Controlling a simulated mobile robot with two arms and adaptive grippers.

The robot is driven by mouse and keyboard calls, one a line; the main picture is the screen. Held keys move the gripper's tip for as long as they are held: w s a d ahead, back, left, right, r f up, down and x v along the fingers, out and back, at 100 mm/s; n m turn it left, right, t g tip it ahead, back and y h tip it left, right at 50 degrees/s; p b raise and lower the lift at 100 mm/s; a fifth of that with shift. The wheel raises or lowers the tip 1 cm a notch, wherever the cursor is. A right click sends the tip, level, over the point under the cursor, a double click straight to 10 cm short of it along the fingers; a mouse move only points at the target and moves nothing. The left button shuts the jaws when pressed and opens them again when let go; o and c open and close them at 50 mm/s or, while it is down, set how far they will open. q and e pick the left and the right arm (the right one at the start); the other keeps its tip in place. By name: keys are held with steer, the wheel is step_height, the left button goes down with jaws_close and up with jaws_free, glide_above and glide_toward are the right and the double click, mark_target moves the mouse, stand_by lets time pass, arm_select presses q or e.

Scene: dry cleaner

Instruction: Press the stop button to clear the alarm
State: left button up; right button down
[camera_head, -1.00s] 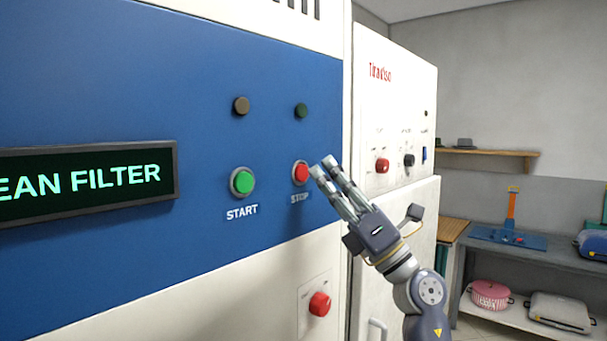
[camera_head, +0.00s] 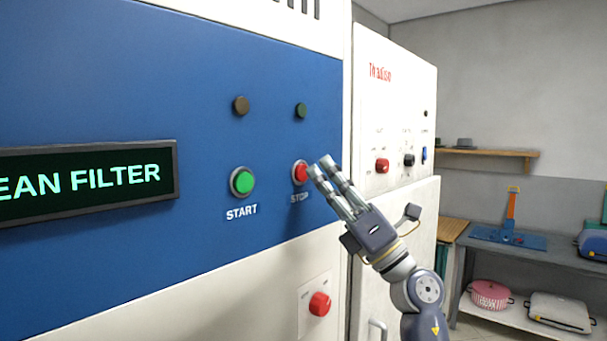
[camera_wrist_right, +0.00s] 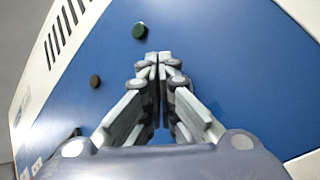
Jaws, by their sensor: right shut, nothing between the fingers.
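The red STOP button (camera_head: 300,172) sits in a round metal ring on the blue panel (camera_head: 90,85), above its STOP label. My right gripper (camera_head: 319,167) is shut and empty, with its fingertips just right of the button and overlapping its right edge in the head view. I cannot tell whether they touch it. In the right wrist view the closed fingers (camera_wrist_right: 153,60) point at the blue panel, and the STOP button does not show. The display (camera_head: 85,183) reads "EAN FILTER", cut off at the left. My left gripper is out of view.
The green START button (camera_head: 242,181) is left of STOP. Two dark round lamps (camera_head: 241,106) (camera_head: 301,110) are above. A red knob (camera_head: 319,304) is below on white. A white cabinet (camera_head: 398,95) stands right, with a shelf (camera_head: 485,152) and bench (camera_head: 555,258) beyond.

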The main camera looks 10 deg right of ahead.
steer(key=shift+w+a, duration=0.35)
steer(key=shift+w, duration=0.1)
stand_by(0.9)
steer(key=shift+s+d, duration=0.45)
steer(key=shift+s, duration=0.2)
steer(key=s+d+p, duration=0.1)
steer(key=s, duration=0.1)
steer(key=s+d+p, duration=0.1)
steer(key=s+d, duration=0.1)
stand_by(0.5)
steer(key=shift+f, duration=0.1)
stand_by(0.4)
